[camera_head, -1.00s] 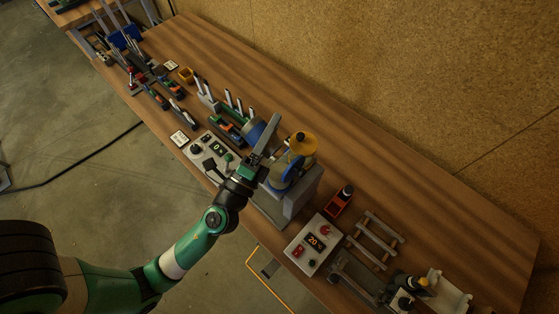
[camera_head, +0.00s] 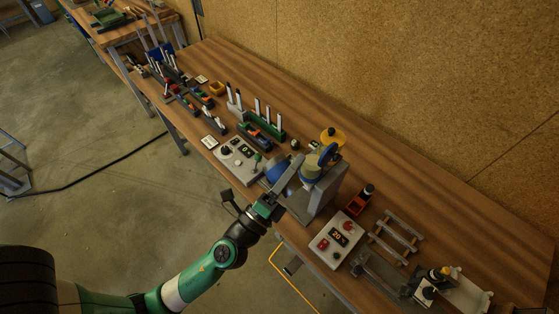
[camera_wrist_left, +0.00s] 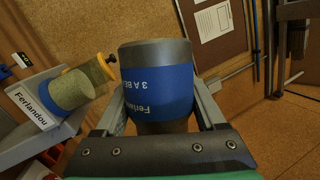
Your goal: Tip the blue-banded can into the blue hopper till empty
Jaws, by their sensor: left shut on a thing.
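My left gripper (camera_head: 266,203) is shut on the blue-banded can (camera_wrist_left: 155,85), a dark grey cylinder with a wide blue band and white lettering. In the head view the can (camera_head: 279,171) is in front of and left of the blue hopper (camera_head: 311,166), apart from it in the wrist view. I cannot see into the can. In the left wrist view the hopper (camera_wrist_left: 60,97) stands at the left, blue-sided with a pale grey-green round top, and looks tilted against the can. My right gripper is out of view.
The hopper sits on a grey machine block (camera_head: 322,196) with a yellow part (camera_head: 333,135) behind it. Control boxes stand left (camera_head: 237,158) and right (camera_head: 335,238). A green rack with upright rods (camera_head: 268,125) is behind. Bare tabletop lies along the wall.

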